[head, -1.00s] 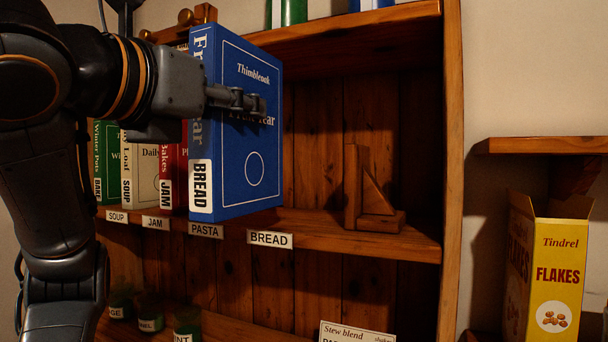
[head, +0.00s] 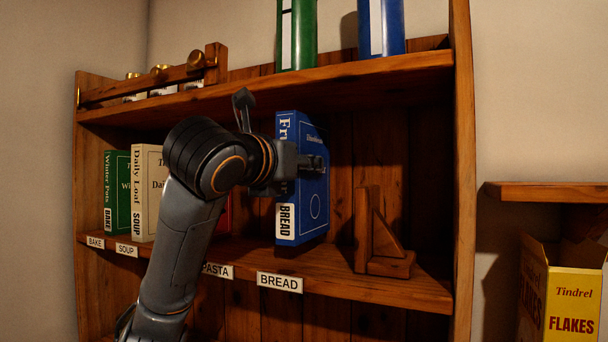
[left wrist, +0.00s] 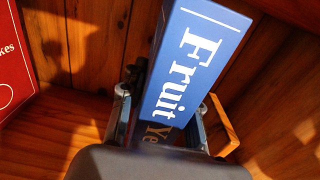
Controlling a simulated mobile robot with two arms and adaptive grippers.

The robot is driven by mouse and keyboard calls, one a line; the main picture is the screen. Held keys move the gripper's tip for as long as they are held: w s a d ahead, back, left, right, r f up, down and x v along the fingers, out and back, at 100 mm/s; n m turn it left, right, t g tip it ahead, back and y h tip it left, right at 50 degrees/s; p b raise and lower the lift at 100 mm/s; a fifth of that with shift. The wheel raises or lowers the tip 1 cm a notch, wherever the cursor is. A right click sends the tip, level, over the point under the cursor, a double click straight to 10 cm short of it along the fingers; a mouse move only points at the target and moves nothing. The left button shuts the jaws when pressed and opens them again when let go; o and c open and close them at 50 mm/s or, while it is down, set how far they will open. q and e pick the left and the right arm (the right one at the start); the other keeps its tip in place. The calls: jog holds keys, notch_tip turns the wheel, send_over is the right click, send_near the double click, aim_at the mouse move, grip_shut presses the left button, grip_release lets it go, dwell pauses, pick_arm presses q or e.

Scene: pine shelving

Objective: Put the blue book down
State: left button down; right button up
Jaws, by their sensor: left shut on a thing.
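The blue book (head: 312,205) stands upright, its spine marked BREAD facing out, inside the middle shelf bay behind the BREAD label (head: 279,283). My left gripper (head: 312,163) is shut on the blue book, with one finger along its right cover. In the left wrist view the book's spine (left wrist: 190,65) sits between the two fingers (left wrist: 160,125). Its lower edge is close over the shelf board (head: 340,272), with a dark shadow beneath; I cannot tell whether it touches. My right gripper is not in view.
A wooden bookend (head: 382,245) stands right of the book, with a gap between. Green (head: 117,190) and cream (head: 147,190) books stand at left; a red book (left wrist: 12,65) is partly hidden by my arm. The upper shelf (head: 270,83) is overhead.

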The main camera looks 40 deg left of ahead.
aim_at(304, 186)
pick_arm(q)
jog(key=shift+w+d+f, duration=0.1)
jog(key=shift+w+f, duration=0.25)
jog(key=shift+f, duration=1.15)
jog(key=shift+a+f, duration=0.2)
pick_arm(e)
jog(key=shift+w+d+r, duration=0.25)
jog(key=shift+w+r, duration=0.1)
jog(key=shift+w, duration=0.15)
pick_arm(q)
jog(key=shift+d, duration=0.15)
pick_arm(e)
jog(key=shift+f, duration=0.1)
pick_arm(q)
jog(key=c, duration=1)
grip_release()
jog(key=shift+f, duration=0.1)
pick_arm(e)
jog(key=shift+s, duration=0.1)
